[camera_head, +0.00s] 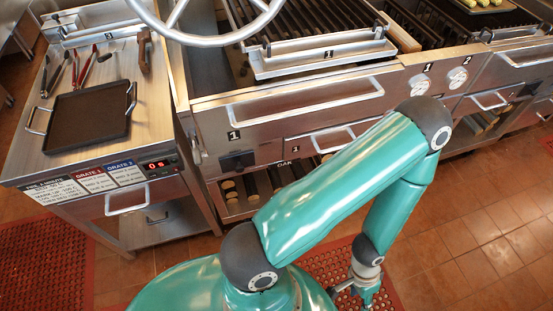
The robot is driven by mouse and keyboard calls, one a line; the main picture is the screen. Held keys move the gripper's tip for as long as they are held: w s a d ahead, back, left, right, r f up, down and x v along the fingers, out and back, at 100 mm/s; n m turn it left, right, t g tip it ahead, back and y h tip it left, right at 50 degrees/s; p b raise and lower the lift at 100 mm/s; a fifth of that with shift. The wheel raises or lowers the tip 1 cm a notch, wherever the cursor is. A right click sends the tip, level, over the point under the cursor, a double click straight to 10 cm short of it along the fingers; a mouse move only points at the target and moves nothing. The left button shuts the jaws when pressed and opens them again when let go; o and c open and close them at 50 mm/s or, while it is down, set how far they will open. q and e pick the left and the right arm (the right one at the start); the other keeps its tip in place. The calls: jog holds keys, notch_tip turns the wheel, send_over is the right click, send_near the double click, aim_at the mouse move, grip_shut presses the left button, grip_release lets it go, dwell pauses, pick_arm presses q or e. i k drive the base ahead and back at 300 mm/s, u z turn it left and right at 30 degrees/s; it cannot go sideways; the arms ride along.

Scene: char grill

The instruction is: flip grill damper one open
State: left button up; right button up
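The grill front panel carries a large "1" plate (234,135) at its left end. A small black fitting (237,160) sits just below it. It may be damper one, but its open or shut position is too small to tell. Two round perforated discs (420,84) (458,78), marked 1 and 2, are on the panel farther right. My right gripper (354,290) hangs low near the floor at the bottom right, well apart from the panel. Its fingers are small and partly hidden, so their state is unclear. My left gripper is not in view.
A steel side table (150,90) with a black griddle pan (88,128) and tongs (90,66) stands left. Drawer handles (332,138) project from the front. Red mats (45,265) lie on the tiled floor.

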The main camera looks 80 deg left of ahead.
aim_at(237, 164)
jog(key=z, duration=0.45)
jog(key=i, duration=0.8)
jog(key=z, duration=0.55)
jog(key=i, duration=0.4)
jog(key=u, duration=1.6)
jog(key=i, duration=0.15)
jog(key=u, duration=1.95)
jog(key=i, duration=0.15)
jog(key=u, duration=1.7)
jog(key=i, duration=0.95)
jog(key=z, duration=0.1)
